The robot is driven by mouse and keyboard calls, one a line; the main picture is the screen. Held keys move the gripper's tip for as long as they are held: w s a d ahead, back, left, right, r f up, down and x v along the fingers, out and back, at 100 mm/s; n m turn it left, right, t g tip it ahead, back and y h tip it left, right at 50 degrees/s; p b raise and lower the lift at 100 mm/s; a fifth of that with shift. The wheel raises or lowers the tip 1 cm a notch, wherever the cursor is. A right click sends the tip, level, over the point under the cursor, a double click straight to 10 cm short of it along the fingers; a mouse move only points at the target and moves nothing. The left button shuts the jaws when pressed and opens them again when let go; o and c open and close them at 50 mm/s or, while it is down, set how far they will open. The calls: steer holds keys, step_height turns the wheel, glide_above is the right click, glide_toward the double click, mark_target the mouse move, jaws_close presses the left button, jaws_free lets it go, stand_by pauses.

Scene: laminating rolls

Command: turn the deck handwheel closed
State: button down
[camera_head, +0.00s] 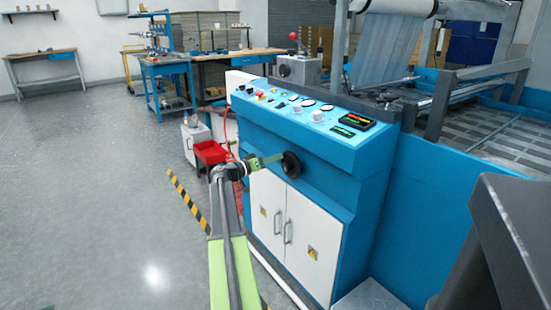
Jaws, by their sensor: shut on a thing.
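The black handwheel (291,164) sits on the front face of the blue control console (345,186), just below its sloping panel. My arm reaches up from the bottom of the view, and my gripper (272,159) extends right to the wheel's left side. The gripper is shut on the handwheel at its rim. The fingertips are small here, and the exact contact is hard to make out. The wheel's turn position cannot be read.
White cabinet doors (285,223) with handles lie below the wheel. A red bin (210,152) stands left of the console. Blue workbenches (167,84) are at the back. Yellow-black tape (188,200) marks the floor. The grey floor (85,190) at left is clear.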

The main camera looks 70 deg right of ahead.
steer(key=shift+s+a, duration=0.1)
steer(key=shift+s, duration=0.15)
steer(key=c, duration=1.3)
jaws_free()
steer(key=shift+w, duration=0.1)
steer(key=v, duration=1.7)
steer(key=shift+w+a, duration=0.15)
steer(key=shift+a, duration=0.05)
